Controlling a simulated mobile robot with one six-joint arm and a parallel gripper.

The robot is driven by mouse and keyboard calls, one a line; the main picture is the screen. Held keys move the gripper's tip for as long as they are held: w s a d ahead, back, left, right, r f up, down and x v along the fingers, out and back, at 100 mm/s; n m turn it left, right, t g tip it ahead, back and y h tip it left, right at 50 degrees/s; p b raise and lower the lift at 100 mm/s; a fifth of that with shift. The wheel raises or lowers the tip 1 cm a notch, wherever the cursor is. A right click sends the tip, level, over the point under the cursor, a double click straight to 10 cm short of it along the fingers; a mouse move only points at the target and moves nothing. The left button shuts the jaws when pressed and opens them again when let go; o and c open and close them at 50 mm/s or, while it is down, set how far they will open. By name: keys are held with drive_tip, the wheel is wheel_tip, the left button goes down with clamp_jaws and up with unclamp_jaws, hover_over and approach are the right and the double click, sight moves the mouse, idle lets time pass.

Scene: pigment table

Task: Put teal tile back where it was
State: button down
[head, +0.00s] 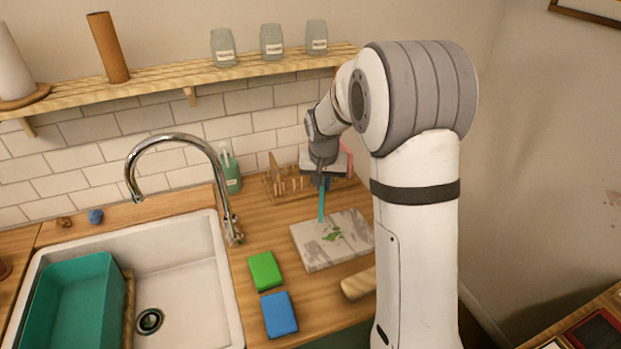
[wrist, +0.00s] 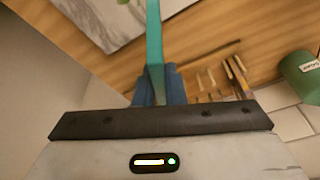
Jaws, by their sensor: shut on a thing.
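My gripper (wrist: 158,88) is shut on the teal tile (wrist: 154,40), which shows edge-on between the blue fingers in the wrist view. In the head view the teal tile (head: 321,205) hangs upright as a thin strip below my gripper (head: 321,183), over the back edge of a grey-white marbled slab (head: 318,250). I cannot tell whether the tile touches the slab. The slab has a green smear on it. A wooden rack (head: 280,188) stands behind, partly hidden by my gripper. A green tile (head: 265,271) and a blue tile (head: 279,314) lie flat on the counter left of the slab.
A white sink (head: 185,255) with a tall tap (head: 215,165) and a teal tub (head: 75,300) is at the left. A green bottle (head: 231,172) stands beside the rack. A shelf (head: 180,82) with jars runs above. A wooden block (head: 358,284) lies in front of the slab.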

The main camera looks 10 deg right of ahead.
drive_tip(key=w+r+n+t+y, duration=0.1)
drive_tip(key=w+r+n+t, duration=0.15)
drive_tip(key=w, duration=0.75)
drive_tip(key=w+r+n+t+y, duration=0.1)
drive_tip(key=w+r+n, duration=0.2)
drive_tip(key=w, duration=0.6)
drive_tip(key=f, duration=0.3)
drive_tip(key=f+p, duration=0.1)
drive_tip(key=f, duration=0.2)
drive_tip(key=f+p, duration=0.1)
drive_tip(key=f, duration=0.3)
drive_tip(key=shift+w+f, duration=0.1)
drive_tip(key=shift+w, duration=0.25)
drive_tip(key=shift+s, duration=0.1)
drive_tip(key=c, duration=2)
unclamp_jaws()
drive_tip(key=shift+f, duration=0.15)
drive_tip(key=o, duration=0.5)
